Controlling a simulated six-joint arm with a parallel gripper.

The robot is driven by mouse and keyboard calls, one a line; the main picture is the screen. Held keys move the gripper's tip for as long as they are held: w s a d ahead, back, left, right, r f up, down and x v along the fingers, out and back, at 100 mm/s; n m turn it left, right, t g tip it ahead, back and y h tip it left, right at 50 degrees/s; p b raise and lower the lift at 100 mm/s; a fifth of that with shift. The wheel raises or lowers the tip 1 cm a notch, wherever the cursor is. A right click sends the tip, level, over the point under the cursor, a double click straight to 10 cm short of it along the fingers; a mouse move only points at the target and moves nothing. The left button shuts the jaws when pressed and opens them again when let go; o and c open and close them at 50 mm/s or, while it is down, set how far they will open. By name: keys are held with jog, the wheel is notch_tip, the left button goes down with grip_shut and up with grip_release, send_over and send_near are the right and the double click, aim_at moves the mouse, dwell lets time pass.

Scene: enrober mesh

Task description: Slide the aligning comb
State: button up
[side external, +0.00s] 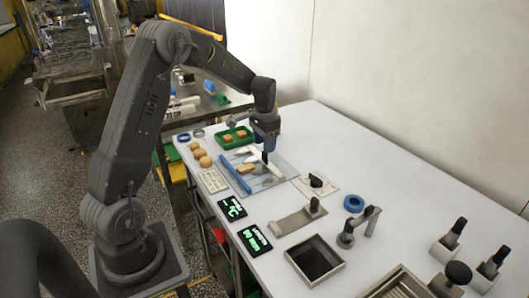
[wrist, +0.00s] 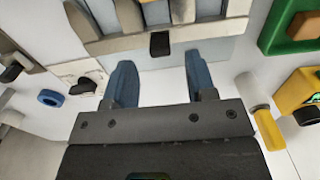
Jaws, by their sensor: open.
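The aligning comb appears to be the pale bar with a black knob (wrist: 160,43) and prongs pointing up the picture in the wrist view. In the side external view it is mostly hidden by my gripper and hard to tell apart, over a grey-blue plate (side external: 286,165). My gripper (wrist: 161,80) is open and empty, its two blue fingers apart on either side of the knob in the picture, with the knob beyond the tips. In the side external view my gripper (side external: 266,153) points down over the plate. I cannot tell whether it touches anything.
A green tray (side external: 231,143) with biscuits lies behind, and loose biscuits (side external: 200,156) lie left. A blue bar (side external: 234,176) lies at the plate's left. A white plate with a black knob (side external: 316,184), a blue ring (side external: 353,203) and dark displays (side external: 255,239) stand nearer. The right rear tabletop is clear.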

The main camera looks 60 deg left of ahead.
aim_at(258, 160)
jog(key=shift+f, duration=2.05)
jog(key=shift+c, duration=0.2)
grip_shut()
